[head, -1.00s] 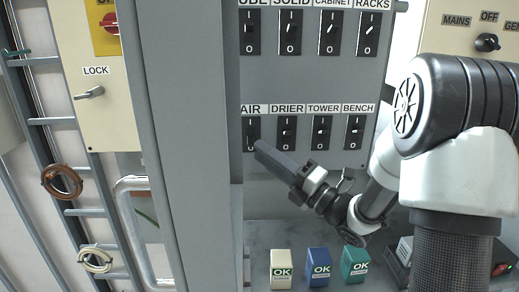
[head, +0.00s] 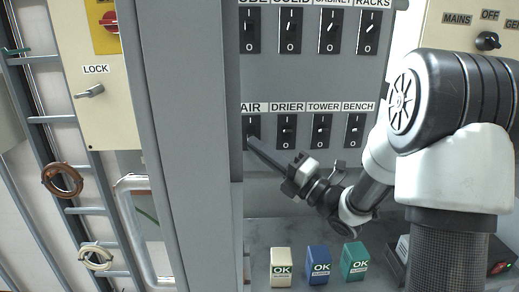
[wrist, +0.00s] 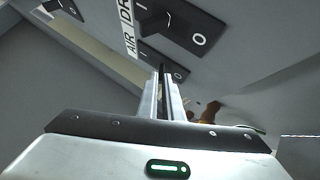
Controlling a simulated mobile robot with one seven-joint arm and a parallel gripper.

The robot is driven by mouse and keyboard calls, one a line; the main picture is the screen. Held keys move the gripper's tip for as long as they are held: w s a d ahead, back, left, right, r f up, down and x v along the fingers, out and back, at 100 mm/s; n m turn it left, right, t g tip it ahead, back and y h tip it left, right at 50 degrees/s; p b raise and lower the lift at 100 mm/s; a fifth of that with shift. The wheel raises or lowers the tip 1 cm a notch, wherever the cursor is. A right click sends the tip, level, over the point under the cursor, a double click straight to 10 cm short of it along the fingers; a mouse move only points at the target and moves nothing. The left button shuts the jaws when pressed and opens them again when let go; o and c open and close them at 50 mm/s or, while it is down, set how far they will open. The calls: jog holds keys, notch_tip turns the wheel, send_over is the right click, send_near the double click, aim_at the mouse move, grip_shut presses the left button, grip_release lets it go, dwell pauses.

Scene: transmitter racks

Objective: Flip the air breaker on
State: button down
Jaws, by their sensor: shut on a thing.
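The air breaker (head: 252,122) is a black switch under the AIR label in the lower row of the grey panel, at its left edge. My gripper (head: 252,143) reaches to it from the lower right, and its fingertips cover the lower part of the switch. In the wrist view the fingers (wrist: 164,82) are close together, with their tips at the black air breaker (wrist: 168,62) beside the AIR label. The jaws appear shut on its toggle, though the toggle itself is mostly hidden by the fingers.
The drier breaker (head: 287,131) stands just right of the air breaker, with tower and bench beyond. A grey cabinet edge (head: 185,150) stands close on the left. Cream, blue (head: 318,267) and green OK blocks sit on the shelf below.

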notch_tip(320, 180, up, 5)
jog(key=m+g+h+p, duration=0.2)
jog(key=m+p, duration=0.2)
jog(key=p, duration=0.4)
jog(key=m+g+h+p, duration=0.3)
jog(key=m+p, duration=0.1)
jog(key=p, duration=0.4)
jog(key=shift+h+p, duration=0.3)
jog(key=shift+p, duration=0.1)
jog(key=shift+f, duration=0.1)
jog(key=c, duration=1.9)
grip_release()
jog(key=shift+d, duration=0.1)
jog(key=v, duration=1.7)
jog(key=shift+r+p, duration=0.25)
jog(key=shift+p, duration=0.1)
